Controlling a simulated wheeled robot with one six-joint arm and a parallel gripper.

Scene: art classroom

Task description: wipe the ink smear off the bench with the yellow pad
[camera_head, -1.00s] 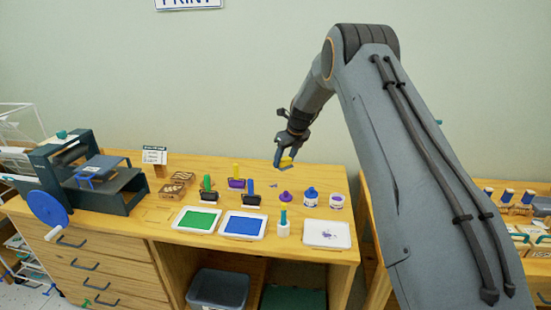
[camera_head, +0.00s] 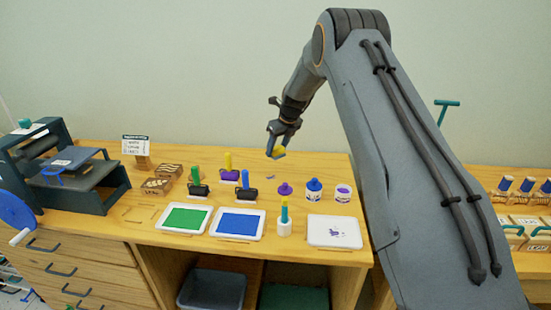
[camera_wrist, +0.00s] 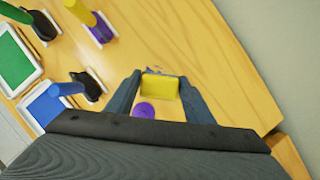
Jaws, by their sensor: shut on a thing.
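My gripper (camera_head: 276,153) is shut on the yellow pad (camera_wrist: 158,97), which sits between its two fingers in the wrist view. In the head view the pad shows as a small yellow patch at the fingertips, above the back part of the wooden bench (camera_head: 320,172). The ink smear (camera_head: 270,177) is a small bluish-purple mark on the bench, a little below the gripper in the head view. In the wrist view the smear (camera_wrist: 153,70) shows just past the pad's far edge; part of it may be hidden. The pad appears raised off the bench.
A purple knob-like thing (camera_head: 285,189) stands close in front of the smear, with ink jars (camera_head: 314,190) to its right. Ink rollers (camera_head: 245,190) stand to the left. Green (camera_head: 186,218) and blue (camera_head: 238,224) trays and a white tray (camera_head: 335,231) line the front.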

